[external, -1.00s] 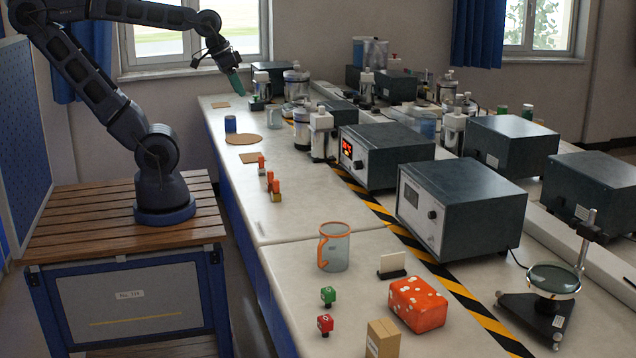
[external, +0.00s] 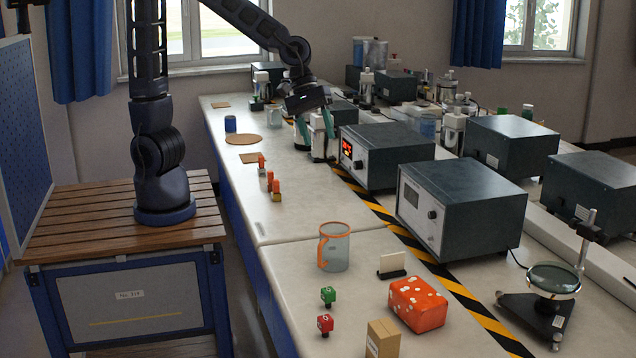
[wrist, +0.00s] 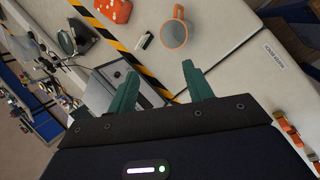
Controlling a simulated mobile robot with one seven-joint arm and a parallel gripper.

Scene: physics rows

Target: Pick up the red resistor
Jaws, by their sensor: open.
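I cannot make out the red block in the wrist view. My gripper (external: 317,136) is raised over the farther part of the bench, well away from the red block. Its teal fingers are apart with nothing between them; they also show in the wrist view (wrist: 160,84).
An orange-handled mug (external: 335,248), an orange spotted block (external: 417,304) and a cardboard box (external: 383,339) stand near the red block. Several orange pieces (external: 270,181) stand farther back. Dark instrument boxes (external: 465,205) line the right, beyond the striped tape.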

